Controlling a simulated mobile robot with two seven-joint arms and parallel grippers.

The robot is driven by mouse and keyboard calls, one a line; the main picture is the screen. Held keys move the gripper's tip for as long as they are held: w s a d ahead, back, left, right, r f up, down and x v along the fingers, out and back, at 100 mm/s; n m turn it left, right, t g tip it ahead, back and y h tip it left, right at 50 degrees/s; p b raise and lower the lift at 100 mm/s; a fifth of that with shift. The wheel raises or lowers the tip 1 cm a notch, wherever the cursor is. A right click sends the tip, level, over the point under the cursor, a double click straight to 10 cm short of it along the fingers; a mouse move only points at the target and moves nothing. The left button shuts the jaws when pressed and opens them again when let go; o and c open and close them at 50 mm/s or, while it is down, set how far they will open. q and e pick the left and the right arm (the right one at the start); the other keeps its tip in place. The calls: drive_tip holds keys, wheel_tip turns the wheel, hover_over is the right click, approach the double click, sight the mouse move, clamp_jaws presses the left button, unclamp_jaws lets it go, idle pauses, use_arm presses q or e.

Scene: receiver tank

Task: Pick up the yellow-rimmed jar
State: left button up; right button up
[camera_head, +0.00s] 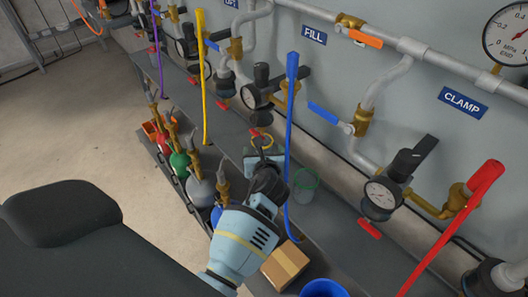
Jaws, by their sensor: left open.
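The yellow-rimmed jar shows as a yellow ring (267,137) on the shelf near the picture's middle, just beyond my left gripper. Most of its body is hidden behind the gripper or too small to make out. My left gripper (262,149) is open and reaches up the picture toward the jar, with its fingertips close to the rim. I cannot tell whether they touch it. My right gripper is not in view.
A cardboard box (286,264) and a blue container (325,288) are nearer. Bottles with brass tops, one green (180,163), line the left. Valves and gauges (381,196) project from the wall.

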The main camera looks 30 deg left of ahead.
use_arm(q)
drive_tip(key=shift+b+x, duration=0.4)
drive_tip(key=shift+x, duration=1.05)
drive_tip(key=b+x, duration=0.1)
drive_tip(key=x, duration=0.2)
drive_tip(key=shift+w+a+f, duration=0.1)
drive_tip(key=shift+w+f, duration=0.05)
drive_tip(key=shift+f, duration=0.1)
drive_tip(key=shift+w+a, duration=0.25)
drive_tip(key=c, duration=1.2)
drive_tip(key=shift+c, duration=0.2)
